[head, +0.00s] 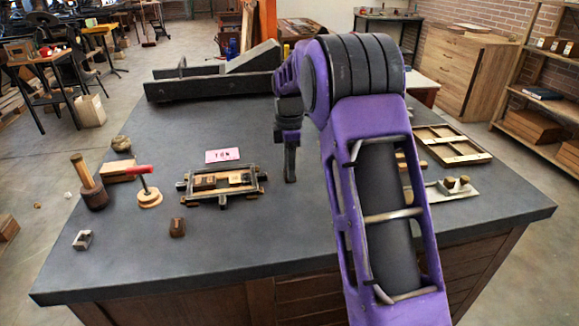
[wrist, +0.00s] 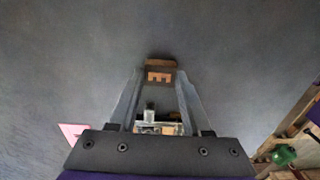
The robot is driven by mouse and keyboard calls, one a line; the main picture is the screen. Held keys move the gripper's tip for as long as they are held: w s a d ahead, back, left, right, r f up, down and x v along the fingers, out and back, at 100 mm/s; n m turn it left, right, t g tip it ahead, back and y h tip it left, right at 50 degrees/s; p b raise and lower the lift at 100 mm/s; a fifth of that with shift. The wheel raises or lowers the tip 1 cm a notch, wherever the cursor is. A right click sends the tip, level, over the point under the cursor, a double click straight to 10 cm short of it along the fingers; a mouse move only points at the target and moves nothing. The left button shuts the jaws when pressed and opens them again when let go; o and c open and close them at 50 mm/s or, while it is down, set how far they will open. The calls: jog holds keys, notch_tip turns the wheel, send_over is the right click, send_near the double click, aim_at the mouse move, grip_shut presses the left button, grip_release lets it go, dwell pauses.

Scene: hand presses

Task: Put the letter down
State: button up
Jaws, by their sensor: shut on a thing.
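My gripper (wrist: 160,78) is shut on the letter, a small brown wooden block (wrist: 159,65) with a raised or dark mark on its near face, in the wrist view. In the head view my gripper (head: 290,176) points down over the table, right of the type frame; the letter cannot be made out there. The type frame (head: 222,201), dark-edged with wooden pieces inside, lies mid-table. Part of it shows between my fingers in the wrist view (wrist: 160,129). A dark brown block (head: 178,228) stands by itself in front of the frame.
A pink lettered card (head: 222,156) lies behind the frame. A mallet (head: 90,186), a red-handled tool (head: 148,190) and a metal piece (head: 82,240) stand left. A wooden tray (head: 452,145) lies right, a press bed (head: 215,82) behind. The front table surface (head: 240,240) is clear.

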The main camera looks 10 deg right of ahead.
jog(key=shift+f, duration=0.2)
jog(key=o, duration=1.2)
jog(key=shift+r, duration=0.15)
notch_tip(320, 180, up, 12)
jog(key=shift+r+p, duration=0.1)
jog(key=shift+p, duration=1)
jog(key=shift+a, duration=0.1)
